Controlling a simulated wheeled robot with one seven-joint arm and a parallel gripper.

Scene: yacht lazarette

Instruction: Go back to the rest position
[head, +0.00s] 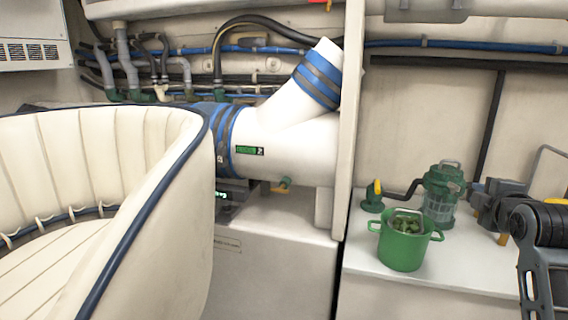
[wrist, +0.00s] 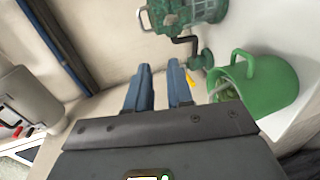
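My gripper (wrist: 160,78) shows in the wrist view with its two blue fingers apart and nothing between them. It is not clearly visible in the head view, where part of my arm stands at the right edge. In the wrist view a green pot (wrist: 268,92) lies to the right of the fingers, apart from them. The same pot (head: 403,251) stands upright on the white ledge in the head view, with green leafy bits and a grey handle inside.
A green strainer (head: 443,190), a yellow-handled valve (head: 376,190) and a grey pump (head: 497,200) stand behind the pot on the white ledge (head: 390,287). A white duct (head: 290,145) and partition (head: 347,130) rise left of it. A cream padded seat (head: 150,190) fills the left.

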